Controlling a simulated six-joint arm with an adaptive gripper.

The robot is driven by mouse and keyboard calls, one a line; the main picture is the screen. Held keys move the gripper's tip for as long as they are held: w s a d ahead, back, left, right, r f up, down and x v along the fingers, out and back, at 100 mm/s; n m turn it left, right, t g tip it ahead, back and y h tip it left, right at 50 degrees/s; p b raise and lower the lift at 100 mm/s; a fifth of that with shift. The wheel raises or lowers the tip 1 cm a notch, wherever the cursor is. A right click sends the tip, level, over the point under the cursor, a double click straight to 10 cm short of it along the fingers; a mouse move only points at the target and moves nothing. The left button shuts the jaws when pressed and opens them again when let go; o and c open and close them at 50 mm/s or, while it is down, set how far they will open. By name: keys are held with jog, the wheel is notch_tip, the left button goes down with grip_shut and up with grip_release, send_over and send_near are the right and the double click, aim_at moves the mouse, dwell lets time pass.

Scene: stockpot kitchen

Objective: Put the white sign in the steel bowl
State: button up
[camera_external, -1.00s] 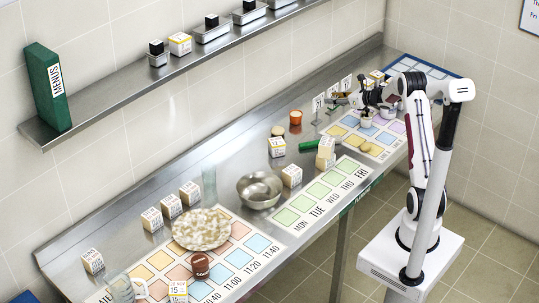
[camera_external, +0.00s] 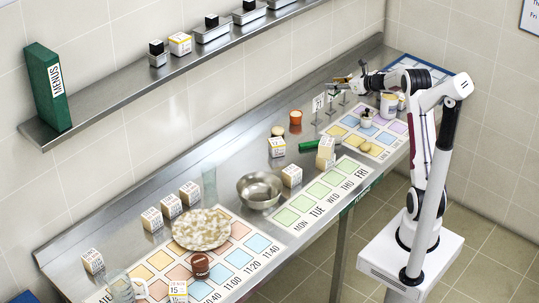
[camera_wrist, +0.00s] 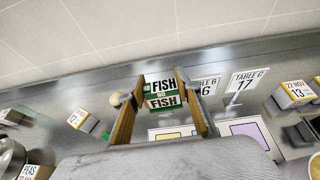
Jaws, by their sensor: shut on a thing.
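My gripper (camera_wrist: 163,82) is shut on a small white sign (camera_wrist: 163,87) with black FISH lettering and green bands, held between its two orange fingers. In the external view my gripper (camera_external: 340,80) is raised over the far end of the counter, above the small table signs; the held sign is too small to make out there. The steel bowl (camera_external: 260,190) stands upright near the middle of the counter, well to the left of my gripper, and looks empty. Part of it shows at the left edge of the wrist view (camera_wrist: 10,155).
White table signs on stands (camera_external: 318,103) are close below my gripper; two show in the wrist view (camera_wrist: 246,80). Date blocks (camera_external: 291,175) and (camera_external: 326,150) stand beside or near the bowl.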

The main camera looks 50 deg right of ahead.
jog(key=w+a+r+n+g+y, duration=0.15)
jog(key=a+n+y, duration=0.35)
jog(key=a, duration=1.1)
jog(key=w+a+n+g+y, duration=0.25)
jog(key=a+n+y, duration=0.2)
jog(key=a, duration=1.05)
jog(key=s+a+n+g+y, duration=0.2)
jog(key=s+a+n+g, duration=0.3)
jog(key=a, duration=0.6)
jog(key=s+a+n+g+y, duration=0.2)
jog(key=s+a+n+g, duration=0.15)
jog(key=s+a, duration=0.55)
notch_tip(320, 180, down, 6)
jog(key=w+a+g, duration=0.1)
jog(key=w+a, duration=0.1)
jog(key=shift+r, duration=0.25)
jog(key=shift+h, duration=0.25)
notch_tip(320, 180, down, 6)
jog(key=shift+f, duration=0.2)
